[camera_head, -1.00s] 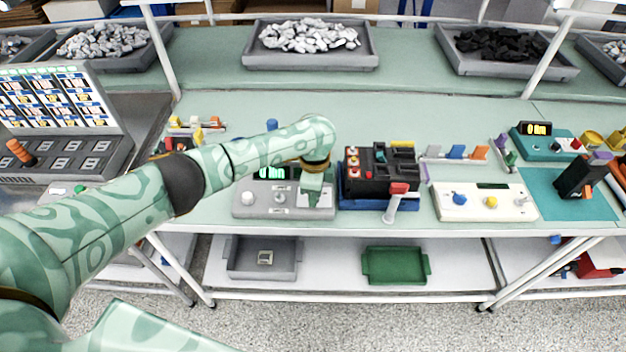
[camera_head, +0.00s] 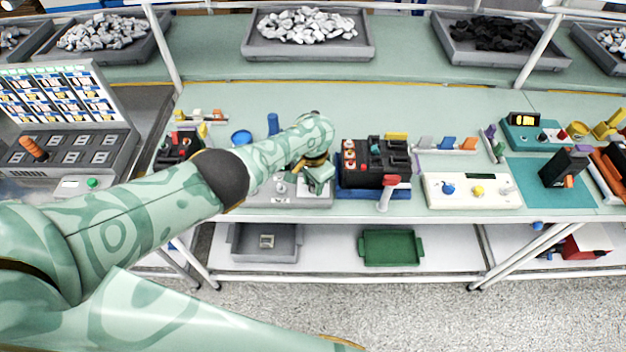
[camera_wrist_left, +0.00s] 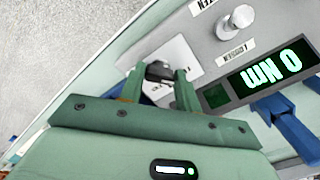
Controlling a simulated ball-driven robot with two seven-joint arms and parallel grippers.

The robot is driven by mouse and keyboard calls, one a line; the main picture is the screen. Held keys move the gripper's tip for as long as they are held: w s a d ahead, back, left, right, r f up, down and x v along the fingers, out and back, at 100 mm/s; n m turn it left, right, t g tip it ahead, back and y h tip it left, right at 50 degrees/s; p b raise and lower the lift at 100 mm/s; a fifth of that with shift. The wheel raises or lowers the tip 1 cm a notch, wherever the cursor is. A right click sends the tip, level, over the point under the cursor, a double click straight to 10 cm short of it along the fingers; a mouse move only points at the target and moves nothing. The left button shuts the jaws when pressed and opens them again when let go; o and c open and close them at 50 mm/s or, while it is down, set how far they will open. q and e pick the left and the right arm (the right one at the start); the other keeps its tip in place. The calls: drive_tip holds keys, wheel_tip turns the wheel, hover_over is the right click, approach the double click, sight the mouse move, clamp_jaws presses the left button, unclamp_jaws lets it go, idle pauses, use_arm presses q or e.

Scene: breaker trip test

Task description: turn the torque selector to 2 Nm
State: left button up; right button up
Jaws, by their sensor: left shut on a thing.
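The grey tester box (camera_head: 300,201) stands on the bench, mostly behind my left arm. In the left wrist view its display (camera_wrist_left: 270,70) reads 0 Nm, upside down, and a silver knob (camera_wrist_left: 238,20) stands beside a small label. My left gripper (camera_head: 320,180) is at the box's right end. In the left wrist view the left gripper's fingers (camera_wrist_left: 158,84) are closed on a dark knob (camera_wrist_left: 159,70) over a white plate (camera_wrist_left: 190,62). The knob's pointer and any scale marks are hidden or too small to read. My right gripper is out of view.
A black breaker block (camera_head: 372,164) on a blue base stands close to the right of my gripper, with a red-topped lever (camera_head: 390,190). A white panel (camera_head: 465,203) lies further right. A blue part (camera_wrist_left: 292,130) shows near the display in the left wrist view.

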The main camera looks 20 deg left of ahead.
use_arm(q)
drive_tip(key=shift+n, duration=0.6)
drive_tip(key=o, duration=1)
drive_tip(key=shift+d, duration=0.1)
drive_tip(key=shift+r, duration=0.1)
wheel_tip(320, 180, up, 16)
drive_tip(key=p, duration=1.2)
drive_tip(key=shift+p, duration=0.35)
